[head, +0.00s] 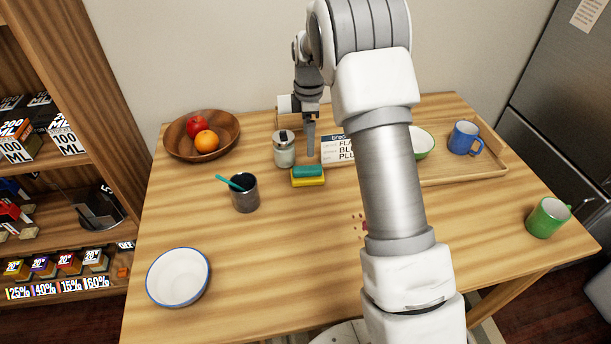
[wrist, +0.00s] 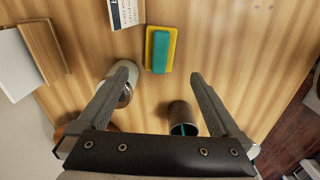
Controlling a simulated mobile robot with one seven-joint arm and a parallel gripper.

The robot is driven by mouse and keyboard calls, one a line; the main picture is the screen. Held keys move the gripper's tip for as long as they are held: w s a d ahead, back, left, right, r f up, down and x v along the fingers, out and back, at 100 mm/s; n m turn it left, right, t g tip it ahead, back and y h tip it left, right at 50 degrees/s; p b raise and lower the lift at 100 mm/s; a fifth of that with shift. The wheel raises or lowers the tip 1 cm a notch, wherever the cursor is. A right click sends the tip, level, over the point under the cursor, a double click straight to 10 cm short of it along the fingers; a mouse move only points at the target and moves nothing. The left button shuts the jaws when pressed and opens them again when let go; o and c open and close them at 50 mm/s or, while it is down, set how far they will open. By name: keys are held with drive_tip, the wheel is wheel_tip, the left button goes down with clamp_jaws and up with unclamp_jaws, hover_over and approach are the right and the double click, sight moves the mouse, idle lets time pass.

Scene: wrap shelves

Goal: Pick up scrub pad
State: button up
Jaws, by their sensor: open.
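The scrub pad (head: 308,177), a yellow block with a teal top, lies flat on the wooden table near the middle. In the wrist view the scrub pad (wrist: 161,49) is whole and unhidden, beyond the gap between the fingertips and close to its middle line. My gripper (head: 311,152) shows edge-on in the head view, pointing down above the table by the pad. In the wrist view my gripper (wrist: 154,76) is open with nothing between its fingers, apart from the pad.
A lidded jar (head: 284,150) stands left of the pad, and a dark cup (head: 245,194) with a teal stick is nearer. A lettered box (head: 339,149) is right of the pad. A fruit bowl (head: 178,141), white bowl (head: 178,277) and tray (head: 490,168) stand farther off.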

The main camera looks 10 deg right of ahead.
sight(309, 168)
wheel_tip(309, 168, down, 13)
drive_tip(key=shift+b, duration=0.8)
drive_tip(key=c, duration=1.2)
